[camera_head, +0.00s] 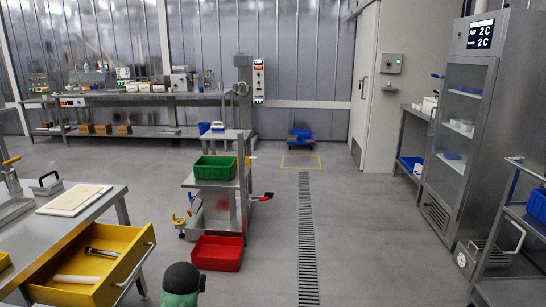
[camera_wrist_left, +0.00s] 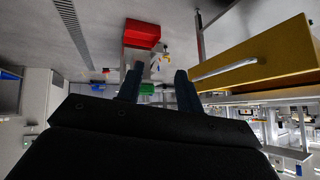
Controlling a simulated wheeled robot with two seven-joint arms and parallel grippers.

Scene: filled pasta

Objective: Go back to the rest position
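My left gripper (camera_wrist_left: 158,82) shows in the left wrist view, with two dark fingers spread apart and nothing between them. The yellow drawer (camera_wrist_left: 270,52) with its metal handle (camera_wrist_left: 224,68) is right of the fingers in that upside-down view. I cannot tell how far the fingers are from the handle. In the head view the yellow drawer (camera_head: 128,273) stands pulled out under the table at the lower left, with a dark-handled tool (camera_head: 101,252) and a pale cylinder (camera_head: 77,279) inside. My right gripper is not in view.
A metal cart (camera_head: 239,190) carries a green bin (camera_head: 215,167). A red bin (camera_head: 217,253) sits low at its near side. The floor around the drain grate (camera_head: 307,235) is clear.

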